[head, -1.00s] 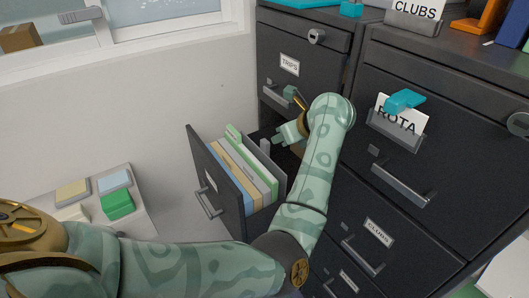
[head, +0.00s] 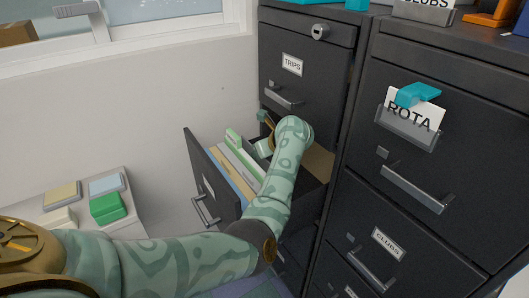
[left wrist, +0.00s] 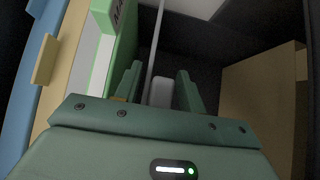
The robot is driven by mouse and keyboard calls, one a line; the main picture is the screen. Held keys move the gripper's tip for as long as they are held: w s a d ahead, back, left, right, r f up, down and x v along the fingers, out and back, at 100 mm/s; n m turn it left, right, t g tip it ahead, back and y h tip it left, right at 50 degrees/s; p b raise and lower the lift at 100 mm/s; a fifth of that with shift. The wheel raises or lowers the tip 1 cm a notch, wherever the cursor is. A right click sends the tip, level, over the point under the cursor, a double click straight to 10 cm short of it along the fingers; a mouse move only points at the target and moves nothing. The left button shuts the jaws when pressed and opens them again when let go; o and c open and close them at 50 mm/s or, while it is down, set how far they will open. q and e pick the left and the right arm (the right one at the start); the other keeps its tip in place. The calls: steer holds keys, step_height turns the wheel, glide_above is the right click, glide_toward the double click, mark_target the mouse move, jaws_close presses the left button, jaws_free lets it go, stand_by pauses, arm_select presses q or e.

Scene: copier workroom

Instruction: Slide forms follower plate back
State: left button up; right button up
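The open drawer (head: 201,165) under the TRIPS drawer holds several folders (head: 238,172) near its front. My left gripper (left wrist: 160,88) is down inside it, behind the folders. In the left wrist view, its two fingers stand apart, with a pale grey block (left wrist: 162,93) between them and gaps beside it. This block seems to belong to the follower plate, whose thin grey edge (left wrist: 154,50) runs up behind the green folder (left wrist: 121,50). My arm hides most of the plate in the head view. My right gripper is not in view.
A tan board or folder (head: 318,162) stands at the drawer's rear, with dark empty space before it. The closed TRIPS drawer (head: 300,75) is just above. The ROTA cabinet (head: 440,120) stands to the right. A low white unit with small boxes (head: 107,207) is at left.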

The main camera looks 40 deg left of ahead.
arm_select(q)
jaws_close()
steer(key=shift+w+d+b, duration=0.3)
steer(key=shift+w+b, duration=0.15)
steer(key=shift+w, duration=0.2)
jaws_free()
steer(key=shift+s, duration=0.1)
